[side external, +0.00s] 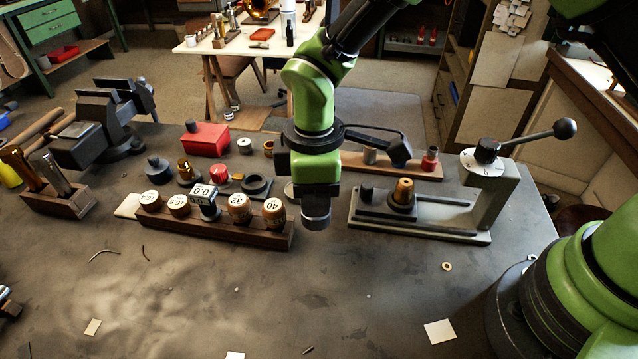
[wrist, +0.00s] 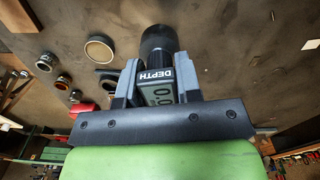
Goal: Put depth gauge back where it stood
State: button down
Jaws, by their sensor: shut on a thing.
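The depth gauge (wrist: 158,77) is between the two grey fingers of my gripper (wrist: 155,82) in the wrist view. It shows a DEPTH label, a small digital display and a wide dark round end. In the side external view my gripper (side external: 316,198) points down, shut, above the bench just right of the wooden plug rack. The dark round end of the gauge (side external: 316,220) shows beneath it. The fingers are hard to make out there. A similar upright device with a 0.0 display (side external: 204,198) stands among the plugs in the rack.
The wooden rack (side external: 215,230) holds several numbered plugs. A lever press (side external: 420,215) stands close on the right, with a wooden board (side external: 425,170) behind it. Several small pots and a red box (side external: 206,138) stand behind the rack. The front bench is mostly clear.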

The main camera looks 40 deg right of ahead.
jog(key=shift+f, duration=2.85)
jog(key=shift+f, duration=0.1)
jog(key=shift+c, duration=2.1)
grip_release()
jog(key=shift+r, duration=3.5)
